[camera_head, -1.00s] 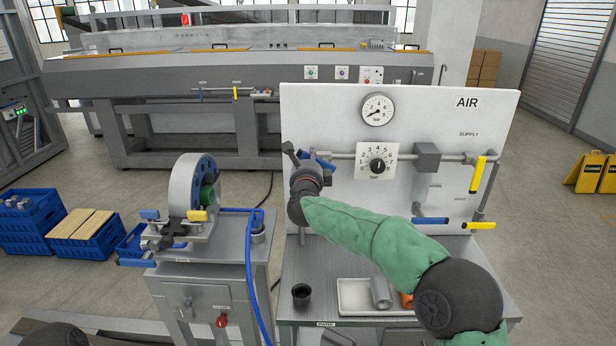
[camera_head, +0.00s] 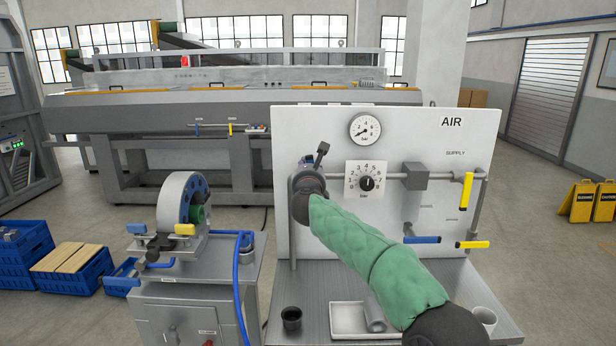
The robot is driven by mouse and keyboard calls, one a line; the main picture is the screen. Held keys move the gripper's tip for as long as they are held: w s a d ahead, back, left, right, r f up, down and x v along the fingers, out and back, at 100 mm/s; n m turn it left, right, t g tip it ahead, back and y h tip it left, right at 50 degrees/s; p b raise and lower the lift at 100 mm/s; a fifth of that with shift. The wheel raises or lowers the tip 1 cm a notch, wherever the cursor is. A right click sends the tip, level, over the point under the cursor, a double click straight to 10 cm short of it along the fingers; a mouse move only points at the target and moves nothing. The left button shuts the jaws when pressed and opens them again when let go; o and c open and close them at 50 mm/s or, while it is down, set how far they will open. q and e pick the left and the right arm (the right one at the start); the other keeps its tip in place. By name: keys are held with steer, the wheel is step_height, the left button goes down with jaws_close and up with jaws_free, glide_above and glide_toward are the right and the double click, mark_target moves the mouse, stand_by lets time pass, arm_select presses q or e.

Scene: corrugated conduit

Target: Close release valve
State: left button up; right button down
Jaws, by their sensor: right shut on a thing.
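The white AIR panel (camera_head: 440,140) carries a grey pipe and several levers. My right arm, in a green sleeve, reaches to the left end of this pipe. My right gripper (camera_head: 319,160) is shut there, left of the pressure dial (camera_head: 366,181). It and the wrist hide what is held, which appears to be the release valve handle, where a blue lever showed earlier. A blue lever (camera_head: 422,239) lies level at the panel's lower right, with a yellow lever (camera_head: 472,244) beside it. Another yellow lever (camera_head: 467,190) hangs down on the right. My left gripper is out of view.
A round gauge (camera_head: 365,129) sits high on the panel. The bench below holds a black cup (camera_head: 291,318) and a white tray (camera_head: 347,332). A coil machine (camera_head: 183,205) with a blue hose stands left. Blue crates (camera_head: 25,274) lie on the floor.

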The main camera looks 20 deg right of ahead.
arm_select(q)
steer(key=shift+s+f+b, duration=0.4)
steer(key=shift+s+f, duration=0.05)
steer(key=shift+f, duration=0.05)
arm_select(e)
steer(key=shift+s+d+m, duration=0.1)
steer(key=shift+d+m, duration=0.3)
steer(key=shift+m, duration=0.6)
steer(key=c, duration=0.9)
jaws_free()
steer(key=shift+s, duration=0.1)
steer(key=v, duration=1.2)
